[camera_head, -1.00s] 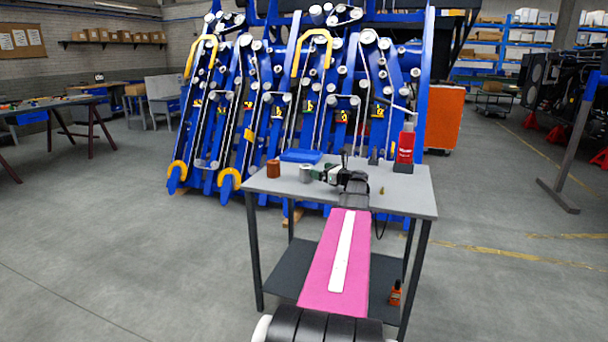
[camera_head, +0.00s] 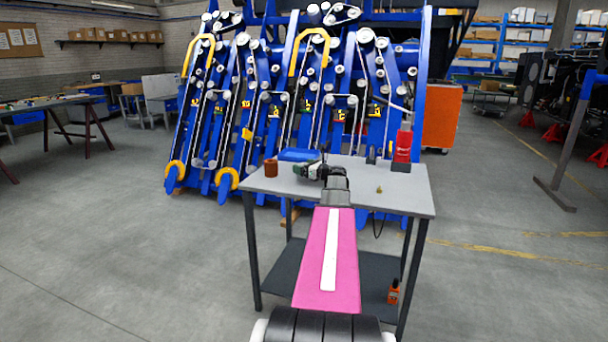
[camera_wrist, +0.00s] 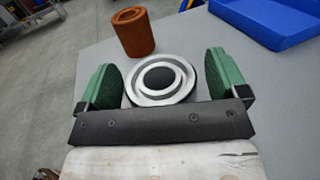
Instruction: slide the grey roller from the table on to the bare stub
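The grey roller (camera_wrist: 160,84) stands on the table (camera_head: 400,200), its ringed end with a dark centre facing the wrist camera. My gripper (camera_wrist: 163,78) is open, with one green finger on each side of the roller. The left finger looks close to the roller, and a narrow gap shows at the right finger. In the head view my gripper (camera_head: 308,171) is low over the table and hides the roller. The blue harvester chassis (camera_head: 245,110) stands behind the table with many pale rollers. I cannot tell which point on it is the bare stub.
A brown cylinder (camera_head: 271,168) stands left of my gripper, just beyond the roller in the wrist view (camera_wrist: 135,32). A blue tray (camera_wrist: 268,20) lies behind. A red bottle (camera_head: 403,147) and a small brass piece (camera_head: 379,189) are to the right.

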